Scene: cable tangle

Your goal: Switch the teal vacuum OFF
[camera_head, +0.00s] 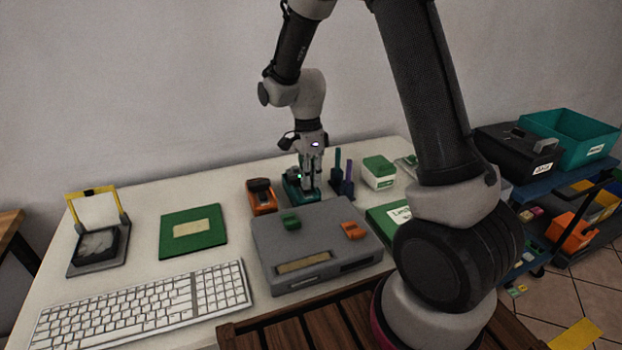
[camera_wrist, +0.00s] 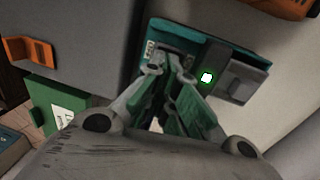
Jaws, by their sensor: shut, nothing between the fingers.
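The teal vacuum (camera_head: 296,195) is a small teal unit behind the grey box on the white table. In the wrist view the teal vacuum (camera_wrist: 215,38) shows a grey block, a bright green light and a small white label. My gripper (camera_head: 310,182) points down over it in the head view. In the wrist view my gripper (camera_wrist: 172,72) has its fingertips together and empty, close to the dark recess beside the label. I cannot tell whether the tips touch the unit. The fingers hide part of its front and any switch there.
A grey box (camera_head: 318,240) with a green and an orange piece on top stands in front of the vacuum. An orange device (camera_head: 261,196) is close on its left. Dark and purple upright pieces (camera_head: 342,178) stand close on its right. A keyboard (camera_head: 150,303) lies front left.

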